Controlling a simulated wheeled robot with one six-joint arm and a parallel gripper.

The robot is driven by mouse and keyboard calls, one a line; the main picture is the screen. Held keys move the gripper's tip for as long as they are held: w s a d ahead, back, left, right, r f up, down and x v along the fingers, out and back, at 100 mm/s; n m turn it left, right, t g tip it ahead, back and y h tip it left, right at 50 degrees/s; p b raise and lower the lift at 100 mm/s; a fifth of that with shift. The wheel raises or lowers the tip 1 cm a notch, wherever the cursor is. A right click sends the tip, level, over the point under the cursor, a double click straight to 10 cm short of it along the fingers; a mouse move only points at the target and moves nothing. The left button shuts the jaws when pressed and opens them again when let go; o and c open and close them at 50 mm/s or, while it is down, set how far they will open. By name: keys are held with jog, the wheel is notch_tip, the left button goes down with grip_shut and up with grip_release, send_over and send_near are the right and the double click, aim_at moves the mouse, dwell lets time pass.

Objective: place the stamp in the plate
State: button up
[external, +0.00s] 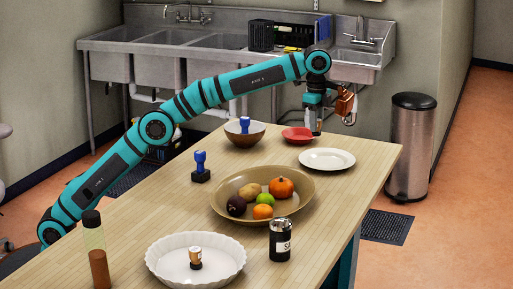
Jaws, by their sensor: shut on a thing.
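A blue-handled stamp with a black base (200,167) stands upright on the table, left of centre. A second blue-handled thing like a stamp (244,124) stands in the brown bowl (243,139). A small dark-based thing with a light and copper-coloured top (195,258) stands in the white fluted dish (165,273) at the front. A flat white plate (327,158) lies bare at the back right. My gripper (317,131) points down at the right rim of a small red dish (294,135), behind the white plate. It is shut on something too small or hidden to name.
A wide tan bowl (222,205) of fruit and vegetables fills the middle of the table. A black and silver shaker (280,240) stands in front of it, a tall bottle (97,255) at the front left. The table's right end is clear.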

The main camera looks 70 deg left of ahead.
jog(key=shift+w+d+f, duration=0.1)
jog(key=shift+f, duration=4.95)
jog(key=o, duration=1)
jog(key=shift+f, duration=0.1)
notch_tip(320, 180, up, 11)
jog(key=shift+d+r, duration=0.1)
jog(key=shift+r, duration=0.5)
